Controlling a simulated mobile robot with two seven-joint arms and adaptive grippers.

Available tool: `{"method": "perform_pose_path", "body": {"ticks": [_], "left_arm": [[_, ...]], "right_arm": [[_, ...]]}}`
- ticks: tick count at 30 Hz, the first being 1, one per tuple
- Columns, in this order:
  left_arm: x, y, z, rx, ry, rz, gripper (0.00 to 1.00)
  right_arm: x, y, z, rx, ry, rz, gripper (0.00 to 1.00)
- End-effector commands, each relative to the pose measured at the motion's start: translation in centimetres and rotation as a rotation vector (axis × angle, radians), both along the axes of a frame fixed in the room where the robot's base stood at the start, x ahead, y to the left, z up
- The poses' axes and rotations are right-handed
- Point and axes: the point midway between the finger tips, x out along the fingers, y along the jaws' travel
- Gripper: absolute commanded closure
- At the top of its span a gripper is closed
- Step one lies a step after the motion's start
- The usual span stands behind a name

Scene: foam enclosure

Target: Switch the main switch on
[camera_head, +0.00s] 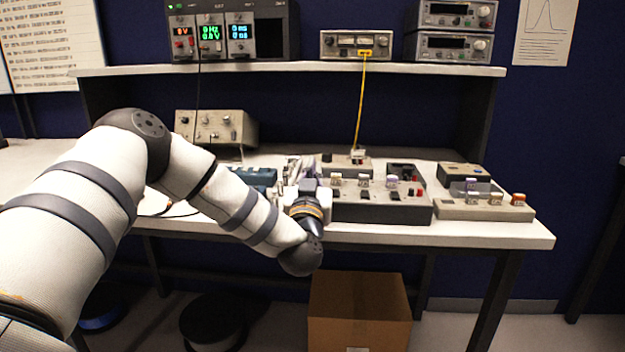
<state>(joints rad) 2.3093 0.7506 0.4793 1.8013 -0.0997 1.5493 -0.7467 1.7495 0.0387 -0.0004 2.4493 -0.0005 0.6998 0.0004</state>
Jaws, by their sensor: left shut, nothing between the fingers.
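My left arm comes in from the left, and my left gripper (293,168) is at the front of the workbench, pointing away from the camera. Its fingers are small and partly hidden behind my wrist; they look shut and hold nothing. A lower grey box (485,210) with several switches sits farther right. I cannot tell which of these is the main switch, or its position. My right gripper is not in view.
The white bench (520,236) has a raised shelf (280,68) carrying instruments. A beige device (215,128) stands behind my forearm. A yellow cable (361,105) hangs from the shelf to the boxes. A cardboard box (358,310) is under the bench.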

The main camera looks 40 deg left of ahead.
Motion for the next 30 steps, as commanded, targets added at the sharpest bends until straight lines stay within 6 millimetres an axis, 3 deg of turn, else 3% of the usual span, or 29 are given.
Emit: {"method": "perform_pose_path", "body": {"ticks": [1, 6, 12, 24, 27, 30], "left_arm": [[-1.2, -1.0, 0.5, -0.001, -0.007, -0.007, 1.00], [-4.6, -3.1, -0.6, 0.000, -0.007, -0.007, 1.00], [-7.4, -4.7, -1.3, 0.001, -0.010, -0.004, 1.00], [-8.2, -5.2, -1.4, 0.002, -0.015, -0.002, 1.00], [-8.2, -5.5, -1.9, -0.001, -0.002, -0.014, 1.00], [-8.0, -6.8, -4.5, -0.018, 0.066, -0.068, 1.00]], "right_arm": [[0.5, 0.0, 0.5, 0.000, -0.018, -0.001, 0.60], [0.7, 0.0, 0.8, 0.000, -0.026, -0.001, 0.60], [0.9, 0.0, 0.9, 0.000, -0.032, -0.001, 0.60], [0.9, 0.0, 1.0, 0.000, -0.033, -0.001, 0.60], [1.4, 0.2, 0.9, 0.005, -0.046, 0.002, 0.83], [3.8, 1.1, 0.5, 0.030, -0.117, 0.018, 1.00]]}}
